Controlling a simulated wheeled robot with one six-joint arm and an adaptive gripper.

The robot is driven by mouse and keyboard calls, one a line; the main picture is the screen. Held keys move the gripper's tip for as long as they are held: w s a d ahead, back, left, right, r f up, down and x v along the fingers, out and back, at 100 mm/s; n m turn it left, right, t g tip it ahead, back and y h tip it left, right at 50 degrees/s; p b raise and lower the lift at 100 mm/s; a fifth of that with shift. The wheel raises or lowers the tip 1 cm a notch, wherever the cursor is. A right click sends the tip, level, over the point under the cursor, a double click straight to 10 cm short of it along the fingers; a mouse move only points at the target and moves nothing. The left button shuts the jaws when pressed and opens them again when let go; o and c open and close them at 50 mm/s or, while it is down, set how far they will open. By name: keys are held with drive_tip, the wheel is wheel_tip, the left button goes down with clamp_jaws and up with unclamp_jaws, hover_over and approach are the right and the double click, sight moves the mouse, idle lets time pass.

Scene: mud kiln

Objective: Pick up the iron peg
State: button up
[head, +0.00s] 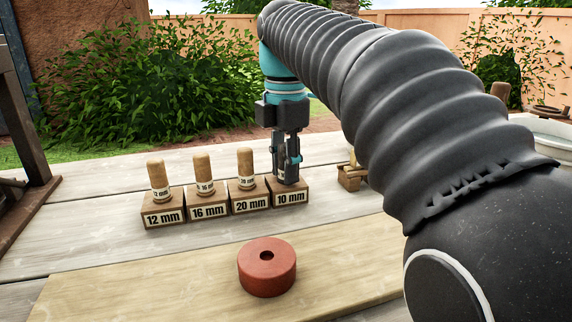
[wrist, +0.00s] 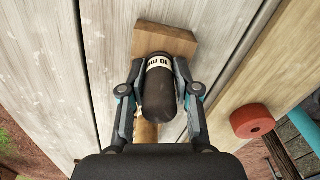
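The iron peg (wrist: 159,100) is dark and round-topped, with a pale "10 mm" label band. It stands upright in a wooden block marked 10 mm (head: 290,197), whose top also shows in the wrist view (wrist: 165,40). My gripper (head: 286,178) points down over this block, at the right end of the row. In the wrist view its fingers (wrist: 158,75) are on both sides of the peg, with what look like narrow gaps. The fingers hide most of the peg in the head view.
Wooden pegs stand in blocks marked 12 mm (head: 163,214), 16 mm (head: 208,207) and 20 mm (head: 250,201), close to the left. A red cylinder with a hole (head: 267,268) sits on the pale board (head: 170,285) in front. The planks left of the row are clear.

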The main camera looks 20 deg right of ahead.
clamp_jaws()
drive_tip(key=shift+r, duration=0.5)
wheel_tip(320, 180, up, 4)
drive_tip(key=shift+w+f+p, duration=0.1)
drive_tip(key=shift+f+p, duration=0.1)
drive_tip(key=shift+p, duration=0.55)
drive_tip(key=s+d+r+p, duration=0.1)
drive_tip(key=s+d+r, duration=0.2)
drive_tip(key=d+r, duration=0.3)
drive_tip(key=d, duration=0.5)
drive_tip(key=shift+d+r+p, duration=0.2)
drive_tip(key=shift+p, duration=0.15)
drive_tip(key=shift+o, duration=0.2)
unclamp_jaws()
clamp_jaws()
